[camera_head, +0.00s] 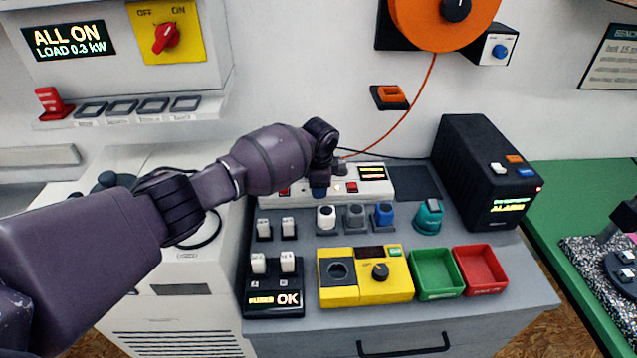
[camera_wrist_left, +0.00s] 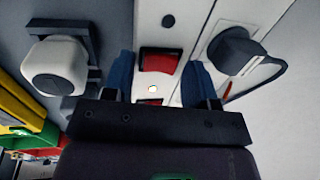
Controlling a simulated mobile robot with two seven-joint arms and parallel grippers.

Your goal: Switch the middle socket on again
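The white power strip (camera_head: 375,187) lies at the back of the grey worktop, with red rocker switches on it. One red switch (camera_head: 352,187) shows to the right of my left gripper (camera_head: 320,190) and another (camera_head: 284,191) to its left. The gripper is over the strip's middle part and hides it in the head view. In the left wrist view, its blue fingers (camera_wrist_left: 158,82) stand apart, with a red rocker (camera_wrist_left: 159,61) and a small lit lamp (camera_wrist_left: 153,88) seen between them. Contact cannot be told. A dark plug (camera_wrist_left: 235,50) is beside the right finger. My right gripper is out of view.
White, grey and blue capped pieces (camera_head: 326,217) stand just in front of the strip. A yellow tester (camera_head: 345,292), green tray (camera_head: 437,292) and red tray (camera_head: 500,288) are nearer. A black box (camera_head: 480,170) stands right. The wall panel reads "ALL ON" (camera_head: 70,41).

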